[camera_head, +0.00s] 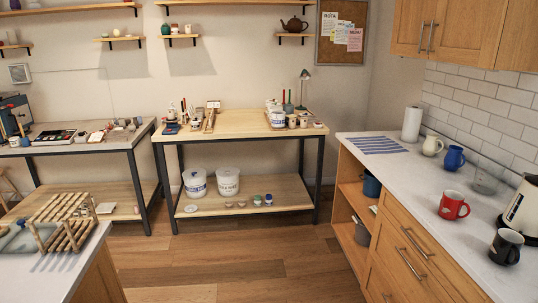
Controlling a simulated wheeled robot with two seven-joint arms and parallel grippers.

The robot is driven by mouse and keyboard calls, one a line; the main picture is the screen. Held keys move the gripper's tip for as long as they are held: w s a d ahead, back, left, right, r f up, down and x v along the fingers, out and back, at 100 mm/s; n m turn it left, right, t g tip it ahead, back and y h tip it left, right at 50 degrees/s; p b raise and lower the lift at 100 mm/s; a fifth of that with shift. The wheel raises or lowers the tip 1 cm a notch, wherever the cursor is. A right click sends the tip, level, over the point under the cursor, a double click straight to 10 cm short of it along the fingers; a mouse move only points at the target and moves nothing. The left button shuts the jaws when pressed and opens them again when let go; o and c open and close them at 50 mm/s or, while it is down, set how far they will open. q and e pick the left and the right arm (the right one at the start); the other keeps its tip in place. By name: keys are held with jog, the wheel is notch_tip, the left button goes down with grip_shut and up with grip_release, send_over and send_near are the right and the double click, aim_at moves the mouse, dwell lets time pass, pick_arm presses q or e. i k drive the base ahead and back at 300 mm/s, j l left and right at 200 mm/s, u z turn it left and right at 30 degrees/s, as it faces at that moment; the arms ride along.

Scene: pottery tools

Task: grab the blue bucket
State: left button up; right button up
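A dark blue bucket (371,186) stands on the upper open shelf at the end of the right-hand counter, partly hidden by the cabinet's edge. Below it, a grey container (362,232) stands in the lower compartment. Neither of my grippers is in view.
The white counter (402,184) on the right carries a blue jug (454,158), a red mug (453,206), a black mug (506,247) and a kettle. A counter with a wooden rack (66,222) stands at front left. The wooden floor (240,262) between is clear.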

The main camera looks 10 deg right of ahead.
aim_at(372, 187)
jog(key=i+z, duration=0.15)
jog(key=i, duration=0.55)
jog(key=i+j+z, duration=0.15)
jog(key=i, duration=0.55)
jog(key=i+j+z, duration=0.15)
jog(key=i+z, duration=0.25)
jog(key=i+j+z, duration=0.8)
jog(key=i+l, duration=0.05)
jog(key=l, duration=0.05)
